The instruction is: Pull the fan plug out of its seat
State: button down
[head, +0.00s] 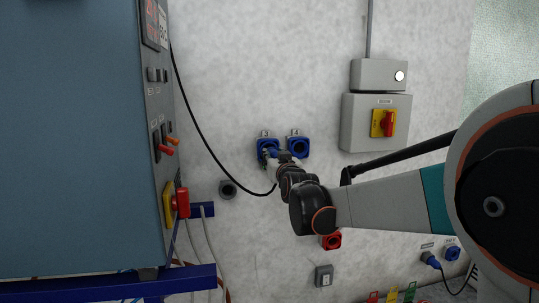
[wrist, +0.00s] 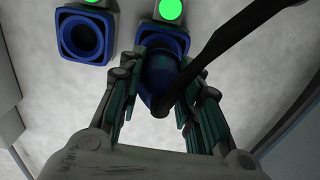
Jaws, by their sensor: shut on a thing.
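The blue fan plug (wrist: 160,82) is between the fingers of my gripper (wrist: 163,92) in the wrist view, and the jaws are shut on it. A thick black cable (wrist: 225,40) runs from its rear end to the upper right. The plug's front end is at its square blue seat (wrist: 180,38); how deep it sits is hidden. In the head view my gripper (head: 270,157) is at the left blue seat (head: 262,145) on the wall and hides most of the plug.
An empty blue socket (head: 297,147) is close beside the seat; it also shows in the wrist view (wrist: 68,50). The blue-grey cabinet (head: 70,130) fills the left. A switch box (head: 375,122) is upper right.

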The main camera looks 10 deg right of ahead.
jog(key=shift+s, duration=0.85)
jog(key=shift+w, duration=0.15)
dwell(0.3)
jog(key=s, duration=0.5)
dwell(0.4)
